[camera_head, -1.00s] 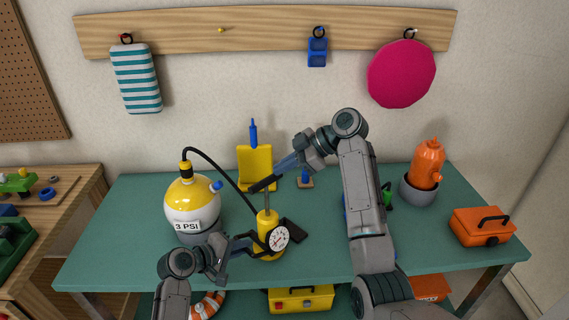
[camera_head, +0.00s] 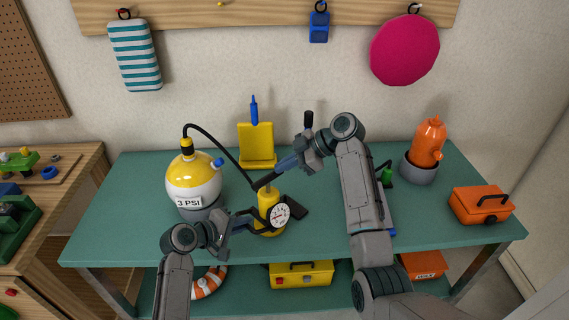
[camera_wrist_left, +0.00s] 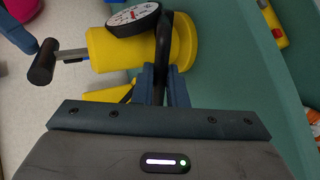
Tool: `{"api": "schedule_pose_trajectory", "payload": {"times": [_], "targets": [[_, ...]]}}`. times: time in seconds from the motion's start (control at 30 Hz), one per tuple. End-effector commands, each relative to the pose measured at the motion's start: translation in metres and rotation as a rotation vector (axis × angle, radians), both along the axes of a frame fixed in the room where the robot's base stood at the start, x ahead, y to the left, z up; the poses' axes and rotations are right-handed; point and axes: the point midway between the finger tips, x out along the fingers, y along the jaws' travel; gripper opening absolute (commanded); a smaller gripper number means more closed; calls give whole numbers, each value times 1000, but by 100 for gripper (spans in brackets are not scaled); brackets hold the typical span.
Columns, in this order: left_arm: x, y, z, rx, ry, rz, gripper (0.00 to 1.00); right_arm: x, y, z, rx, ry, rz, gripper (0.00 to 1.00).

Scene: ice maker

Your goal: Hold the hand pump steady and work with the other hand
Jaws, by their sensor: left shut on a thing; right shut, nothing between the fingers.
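The yellow hand pump (camera_head: 269,200) with a round white gauge (camera_head: 279,215) stands upright on the green table. Its black T-handle (camera_head: 263,181) sits low, with a short length of rod showing. My left gripper (camera_head: 251,219) is shut on the pump's black loop beside the gauge; the left wrist view shows the fingers (camera_wrist_left: 160,85) closed on this loop (camera_wrist_left: 161,60). My right gripper (camera_head: 276,172) is shut and empty, its tips at the T-handle, seemingly touching it from above. A black hose runs to the yellow-and-white ball (camera_head: 193,181), labelled 3 PSI.
A yellow stand (camera_head: 257,146) is behind the pump. An orange hydrant-shaped thing (camera_head: 428,142) in a grey pot and an orange toolbox (camera_head: 481,205) are at the right. The table's front left is clear.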

Motion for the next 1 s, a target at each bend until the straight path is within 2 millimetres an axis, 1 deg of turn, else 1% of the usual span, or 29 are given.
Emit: {"api": "schedule_pose_trajectory", "payload": {"times": [0.03, 0.13, 0.17, 0.3, 0.37, 0.4, 0.6, 0.7, 0.8, 1.0], "targets": [[0, -1, 2, -4, -3, -2, 0, -2, -2, -6, -9, 13, -3, 0], [0, -1, 2, -4, -4, -1, 0, -3, -3, 6, -8, 11, -2, 0], [0, -1, 2, -4, -4, -1, 0, -4, -4, 11, -6, 7, -1, 0], [0, -1, 1, -3, -3, -1, 0, -8, -8, 43, -3, -5, -2, 0], [0, -1, 1, -3, -3, -1, 0, -9, -24, 50, -6, -3, -3, 0], [0, -1, 1, -3, -3, -1, 0, -10, -31, 57, -5, -5, -3, 0], [0, 0, 1, -2, -2, -1, 0, -14, -64, 83, -3, -5, -3, 0], [0, 0, 1, -2, -3, 0, 0, -15, -75, 92, -2, -5, -2, 0], [0, 0, 1, -2, -3, 0, 0, -16, -81, 98, 0, -3, -1, 0], [0, 0, 1, -1, -2, 0, 0, -17, -85, 101, 1, -3, 0, 0]]}}
